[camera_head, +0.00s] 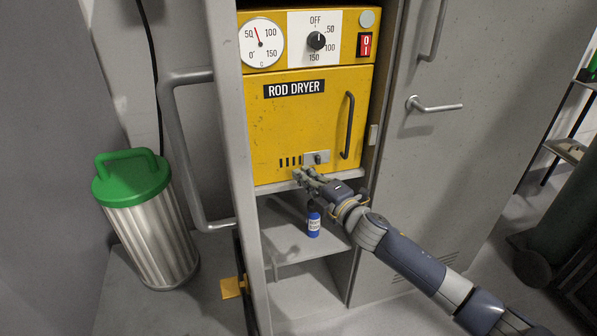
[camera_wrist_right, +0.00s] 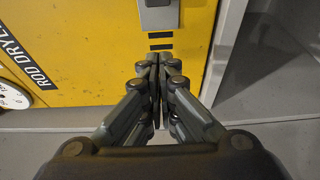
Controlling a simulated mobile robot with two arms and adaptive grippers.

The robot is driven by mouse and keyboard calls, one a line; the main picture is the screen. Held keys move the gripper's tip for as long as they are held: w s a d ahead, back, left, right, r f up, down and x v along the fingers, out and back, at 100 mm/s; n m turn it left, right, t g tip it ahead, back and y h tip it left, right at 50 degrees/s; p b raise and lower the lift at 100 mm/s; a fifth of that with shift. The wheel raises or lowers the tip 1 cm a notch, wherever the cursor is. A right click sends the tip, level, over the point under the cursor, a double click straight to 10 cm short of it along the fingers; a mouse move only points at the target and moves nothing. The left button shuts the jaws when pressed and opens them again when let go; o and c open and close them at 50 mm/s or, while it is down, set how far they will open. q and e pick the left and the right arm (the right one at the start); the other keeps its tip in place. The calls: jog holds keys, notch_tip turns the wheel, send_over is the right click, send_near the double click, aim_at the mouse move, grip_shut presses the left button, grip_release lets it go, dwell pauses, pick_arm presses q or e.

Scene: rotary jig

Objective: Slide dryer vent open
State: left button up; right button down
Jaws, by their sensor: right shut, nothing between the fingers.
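The yellow rod dryer (camera_head: 310,120) sits in a grey cabinet. Low on its front is the vent, with several dark slots (camera_head: 289,161) showing left of a small grey slide plate (camera_head: 317,157) with a dark knob. My right gripper (camera_head: 300,176) is shut and empty, just below the slots in the head view. In the right wrist view the slide plate (camera_wrist_right: 159,15) is at the top edge, and two slots (camera_wrist_right: 160,41) show between it and the gripper's closed fingertips (camera_wrist_right: 154,62). The fingers hide whatever lies behind them. I cannot tell whether they touch the dryer. My left gripper is not in view.
A blue bottle (camera_head: 314,222) stands on the shelf below the dryer, near my right arm. The dryer's black handle (camera_head: 348,125) is right of the vent. A cabinet door edge (camera_head: 228,130) stands at left, and a green-lidded bin (camera_head: 150,225) is beyond it.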

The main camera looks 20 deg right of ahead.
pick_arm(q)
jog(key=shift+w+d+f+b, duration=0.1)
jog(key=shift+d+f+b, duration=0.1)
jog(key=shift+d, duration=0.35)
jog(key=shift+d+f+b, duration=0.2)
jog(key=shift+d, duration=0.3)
pick_arm(e)
jog(key=v, duration=0.7)
jog(key=shift+d, duration=0.2)
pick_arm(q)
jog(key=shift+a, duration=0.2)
pick_arm(e)
jog(key=shift+w+f, duration=0.1)
